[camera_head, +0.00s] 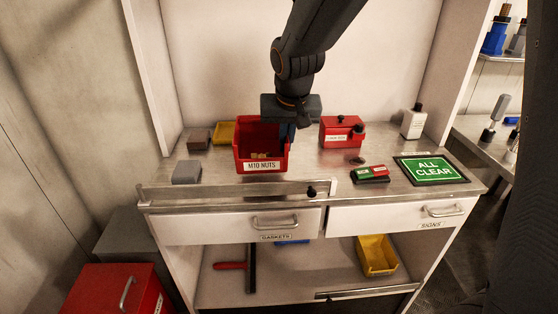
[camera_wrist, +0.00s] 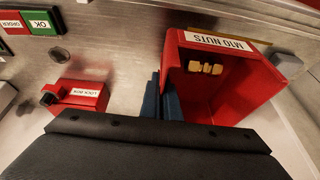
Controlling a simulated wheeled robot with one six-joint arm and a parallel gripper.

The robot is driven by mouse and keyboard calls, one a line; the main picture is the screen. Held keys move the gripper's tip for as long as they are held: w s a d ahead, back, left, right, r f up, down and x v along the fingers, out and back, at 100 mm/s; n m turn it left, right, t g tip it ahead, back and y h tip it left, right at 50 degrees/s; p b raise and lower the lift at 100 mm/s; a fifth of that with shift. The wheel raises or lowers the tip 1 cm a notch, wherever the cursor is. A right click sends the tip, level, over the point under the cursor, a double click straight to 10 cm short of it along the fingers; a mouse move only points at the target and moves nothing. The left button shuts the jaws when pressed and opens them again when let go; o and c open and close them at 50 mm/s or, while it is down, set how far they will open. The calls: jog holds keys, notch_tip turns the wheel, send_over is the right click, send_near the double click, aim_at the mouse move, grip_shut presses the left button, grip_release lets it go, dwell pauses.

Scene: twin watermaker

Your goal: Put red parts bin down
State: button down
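The red parts bin (camera_head: 262,152), labelled M10 NUTS, is upright at the middle of the counter (camera_head: 215,170), near its front edge. I cannot tell whether its base touches the counter. The bin also fills the right of the wrist view (camera_wrist: 230,95), with a few brass nuts (camera_wrist: 206,67) inside. My gripper (camera_head: 288,131) comes down from above at the bin's right side. Its blue fingers (camera_wrist: 162,98) are close together with the bin's side wall between them.
A red lock box (camera_head: 341,132) stands right of the bin. A yellow bin (camera_head: 224,133), a brown block (camera_head: 199,139) and a grey block (camera_head: 187,172) are left. A red-green sign block (camera_head: 370,174) and ALL CLEAR sign (camera_head: 432,170) lie right.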

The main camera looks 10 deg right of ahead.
jog(key=shift+f, duration=2.8)
jog(key=shift+f, duration=0.1)
jog(key=c, duration=2)
grip_release()
jog(key=v, duration=1.2)
